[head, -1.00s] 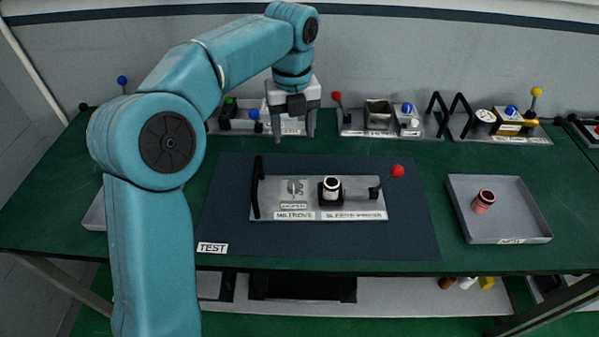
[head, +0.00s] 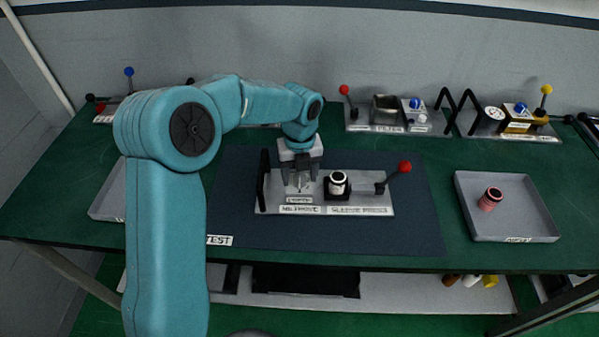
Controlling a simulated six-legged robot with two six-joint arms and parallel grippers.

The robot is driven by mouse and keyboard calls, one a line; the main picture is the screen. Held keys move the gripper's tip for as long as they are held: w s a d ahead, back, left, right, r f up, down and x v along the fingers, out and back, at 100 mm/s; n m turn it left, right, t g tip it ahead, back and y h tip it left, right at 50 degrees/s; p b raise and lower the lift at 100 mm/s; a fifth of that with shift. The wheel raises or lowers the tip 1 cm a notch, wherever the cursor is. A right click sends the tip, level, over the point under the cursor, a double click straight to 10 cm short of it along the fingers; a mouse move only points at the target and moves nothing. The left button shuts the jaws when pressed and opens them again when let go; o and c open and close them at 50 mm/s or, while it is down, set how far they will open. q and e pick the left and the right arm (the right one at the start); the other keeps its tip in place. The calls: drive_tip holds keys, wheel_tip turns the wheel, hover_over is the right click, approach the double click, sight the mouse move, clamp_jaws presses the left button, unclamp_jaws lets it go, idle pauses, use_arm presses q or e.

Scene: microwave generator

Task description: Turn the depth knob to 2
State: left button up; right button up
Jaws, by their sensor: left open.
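The grey device plate (head: 335,210) lies on the dark mat, with small labels along its front edge. The small grey knob (head: 299,187) is at its left part, above a small label, and is largely hidden by my gripper. My left gripper (head: 299,183) is open and points down over the knob, with one finger on each side of it. I cannot tell whether the fingers touch the knob, nor read its setting.
A black handle (head: 264,177) stands just left of the gripper. A black-and-white cylinder (head: 338,183) and a red-balled lever (head: 404,167) stand to the right. Other devices line the back.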

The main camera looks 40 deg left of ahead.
use_arm(q)
drive_tip(key=shift+s+d, duration=0.1)
drive_tip(key=shift+c, duration=0.2)
drive_tip(key=c, duration=1)
drive_tip(key=shift+n, duration=0.4)
drive_tip(key=n, duration=0.5)
drive_tip(key=shift+n, duration=0.3)
drive_tip(key=n+b, duration=0.1)
drive_tip(key=n, duration=0.4)
drive_tip(key=shift+n, duration=0.4)
